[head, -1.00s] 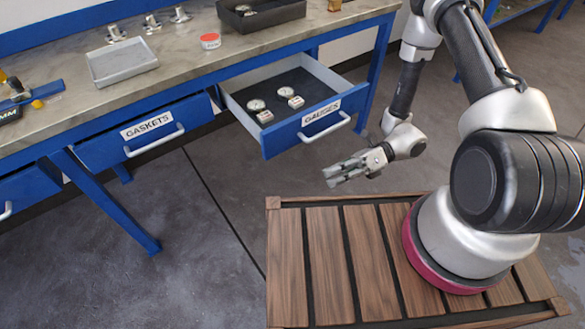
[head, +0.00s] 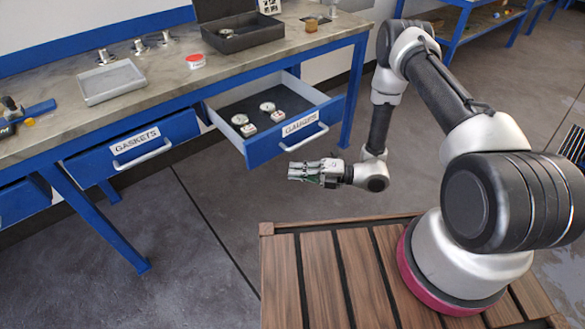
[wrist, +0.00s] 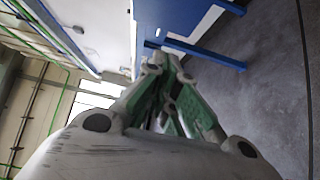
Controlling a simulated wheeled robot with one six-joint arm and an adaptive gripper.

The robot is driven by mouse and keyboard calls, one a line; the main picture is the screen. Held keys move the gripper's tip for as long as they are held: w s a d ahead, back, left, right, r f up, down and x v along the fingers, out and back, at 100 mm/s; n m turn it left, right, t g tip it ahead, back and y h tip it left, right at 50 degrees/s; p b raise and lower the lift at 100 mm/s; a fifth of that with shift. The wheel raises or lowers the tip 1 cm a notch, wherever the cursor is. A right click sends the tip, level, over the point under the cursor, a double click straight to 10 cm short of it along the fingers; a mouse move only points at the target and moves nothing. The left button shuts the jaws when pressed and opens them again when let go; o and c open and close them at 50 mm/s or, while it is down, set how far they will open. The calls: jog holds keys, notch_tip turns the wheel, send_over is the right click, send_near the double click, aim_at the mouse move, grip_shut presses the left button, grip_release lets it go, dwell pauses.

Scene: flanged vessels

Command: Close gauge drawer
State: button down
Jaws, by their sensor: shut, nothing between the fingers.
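The gauge drawer (head: 288,140) has a blue front labelled GAUGES and a pale bar handle (head: 305,137). It stands pulled out from under the bench, with two round gauges (head: 267,107) visible inside on a dark liner. My gripper (head: 292,171) is shut and empty, just in front of and below the drawer front, its fingers pointing left. A gap shows between it and the handle in the head view. In the wrist view the shut fingers (wrist: 172,65) point towards blue panels, with a pale handle-like bar near the tips; contact cannot be told.
The GASKETS drawer (head: 130,145) is left of it, slightly out. The bench top (head: 160,75) carries a grey tray (head: 111,81), a red-lidded tub (head: 195,61), a dark open box (head: 243,34) and metal flanged parts. A blue bench leg (head: 354,92) stands right of the gauge drawer. Floor in front is clear.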

send_near(249, 160)
jog(key=s+a, duration=0.2)
jog(key=s, duration=0.1)
jog(key=shift+w+a, duration=0.7)
jog(key=shift+w, duration=0.25)
jog(key=shift+w+a, duration=0.65)
jog(key=shift+w, duration=0.3)
